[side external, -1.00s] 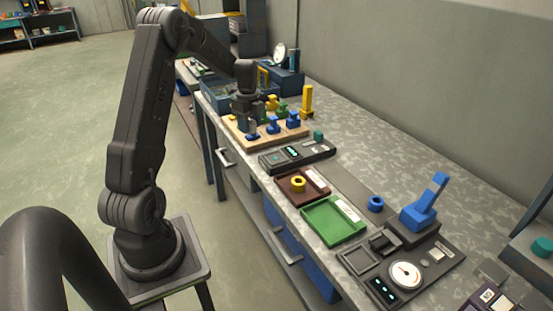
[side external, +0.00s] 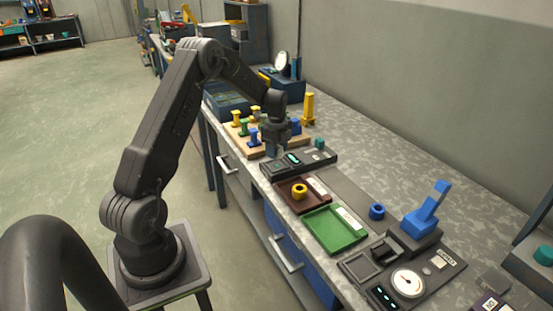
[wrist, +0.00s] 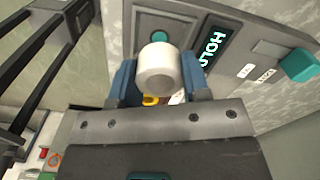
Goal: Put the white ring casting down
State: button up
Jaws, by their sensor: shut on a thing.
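The white ring casting (wrist: 158,66) shows in the wrist view between the two blue fingertips of my gripper (wrist: 160,84), which is shut on it. In the side view my gripper (side external: 275,151) hangs over the left end of a dark station (side external: 320,158) with a lit display. I cannot make out the ring there. In the wrist view the station's display (wrist: 212,47) reads "HOLD", and a round teal-green spot (wrist: 158,37) lies just beyond the ring. I cannot tell whether the ring touches the station.
A wooden peg board (side external: 250,151) with coloured pieces stands behind my gripper. Nearer are a brown tray (side external: 286,206) holding a yellow ring (side external: 300,190), a green tray (side external: 335,230), a blue ring (side external: 377,212) and a gauge panel (side external: 408,283). A teal block (side external: 319,143) sits at the station's right.

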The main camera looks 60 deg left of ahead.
aim_at(277, 166)
jog(key=shift+f, duration=1.85)
jog(key=shift+f, duration=0.2)
